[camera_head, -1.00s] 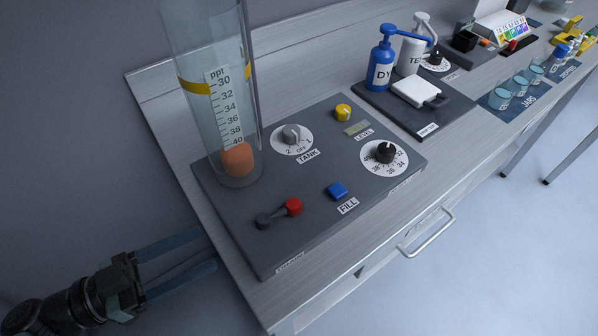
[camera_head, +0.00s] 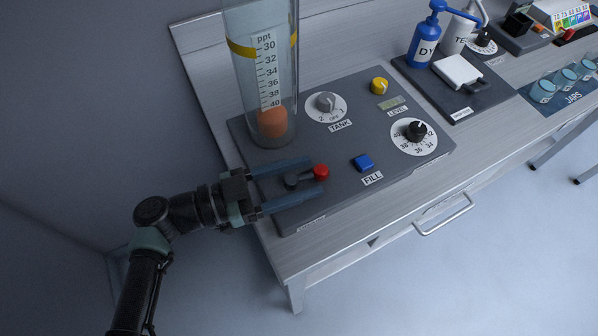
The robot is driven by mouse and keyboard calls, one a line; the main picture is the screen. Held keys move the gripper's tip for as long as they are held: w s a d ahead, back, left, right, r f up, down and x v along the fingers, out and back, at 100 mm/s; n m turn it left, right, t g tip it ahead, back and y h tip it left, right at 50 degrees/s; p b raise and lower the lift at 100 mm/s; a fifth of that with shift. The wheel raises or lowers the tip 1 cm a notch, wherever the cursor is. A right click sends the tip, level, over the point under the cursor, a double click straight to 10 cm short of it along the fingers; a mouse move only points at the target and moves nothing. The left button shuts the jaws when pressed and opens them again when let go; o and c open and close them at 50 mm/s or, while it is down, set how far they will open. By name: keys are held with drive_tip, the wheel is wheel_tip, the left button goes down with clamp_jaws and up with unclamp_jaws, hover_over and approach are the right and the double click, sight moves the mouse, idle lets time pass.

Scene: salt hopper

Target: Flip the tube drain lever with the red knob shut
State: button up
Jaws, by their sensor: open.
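The drain lever has a dark pivot (camera_head: 291,181) and a red knob (camera_head: 320,172) pointing right on the grey control panel (camera_head: 345,200). It stands in front of the clear tube (camera_head: 265,75), which has a ppt scale and an orange float (camera_head: 272,122) low inside. My gripper (camera_head: 310,180) is open, coming from the left. Its two blue-grey fingers lie on either side of the lever in the picture, one behind and one in front. The tips reach close to the red knob. I cannot tell whether they touch the lever or how high they are.
The blue FILL button (camera_head: 363,163) is right of the lever. The TANK dial (camera_head: 326,105), yellow knob (camera_head: 379,86) and numbered dial (camera_head: 414,132) sit farther back and right. A blue pump bottle (camera_head: 424,48) stands beyond. Open floor lies in front of the bench.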

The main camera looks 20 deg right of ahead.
drive_tip(key=shift+c, duration=0.3)
clamp_jaws()
drive_tip(key=shift+s, duration=0.1)
